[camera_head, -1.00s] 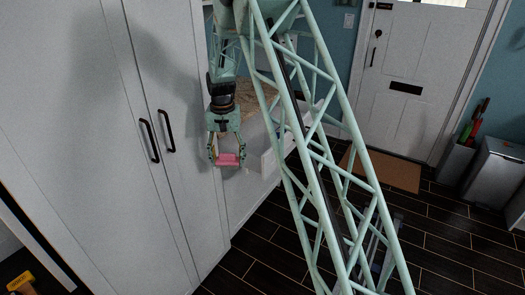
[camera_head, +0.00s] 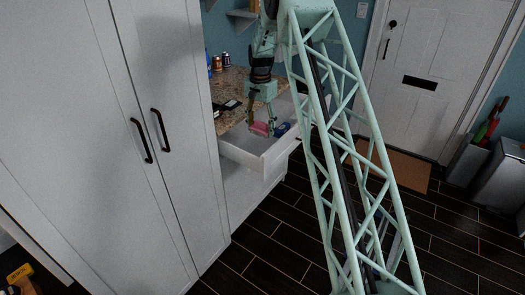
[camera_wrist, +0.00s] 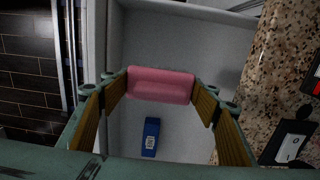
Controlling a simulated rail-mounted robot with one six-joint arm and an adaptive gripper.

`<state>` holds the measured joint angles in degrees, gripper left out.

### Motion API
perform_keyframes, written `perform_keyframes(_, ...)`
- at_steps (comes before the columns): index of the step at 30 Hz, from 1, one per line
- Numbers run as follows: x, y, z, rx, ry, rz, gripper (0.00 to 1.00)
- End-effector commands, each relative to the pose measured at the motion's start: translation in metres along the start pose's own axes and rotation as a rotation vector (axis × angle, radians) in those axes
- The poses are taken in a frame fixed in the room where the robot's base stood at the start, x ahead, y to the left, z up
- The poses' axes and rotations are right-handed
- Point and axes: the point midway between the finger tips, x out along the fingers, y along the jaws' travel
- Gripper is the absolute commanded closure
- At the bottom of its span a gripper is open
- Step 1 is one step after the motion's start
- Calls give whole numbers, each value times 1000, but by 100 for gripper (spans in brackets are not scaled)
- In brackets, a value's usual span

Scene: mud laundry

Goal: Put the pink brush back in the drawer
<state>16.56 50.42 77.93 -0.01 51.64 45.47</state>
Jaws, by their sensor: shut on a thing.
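The pink brush (camera_wrist: 160,85) is held between the two fingers of my gripper (camera_wrist: 160,92) in the wrist view. In the head view the brush (camera_head: 259,129) hangs below my gripper (camera_head: 260,120), over the open white drawer (camera_head: 238,151). In the wrist view the drawer (camera_wrist: 185,140) lies beneath the brush, with its light floor and walls showing. I cannot tell how high above the drawer floor the brush is.
A blue item (camera_wrist: 151,136) with a label lies in the drawer. The speckled countertop (camera_head: 226,88) has cans (camera_head: 217,64) and dark items on it. A tall white cabinet (camera_head: 90,120) stands at left. Dark floor (camera_head: 270,235) is clear in front.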

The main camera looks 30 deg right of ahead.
Motion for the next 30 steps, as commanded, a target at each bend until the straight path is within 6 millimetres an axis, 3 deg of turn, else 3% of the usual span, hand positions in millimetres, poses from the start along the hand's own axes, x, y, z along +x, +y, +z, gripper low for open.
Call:
perform_keyframes(11,2,0,0,-1,0,0,57)
perform_keyframes(24,46,0,1,-1,-1,1,57)
perform_keyframes(30,50,0,0,-1,0,0,57)
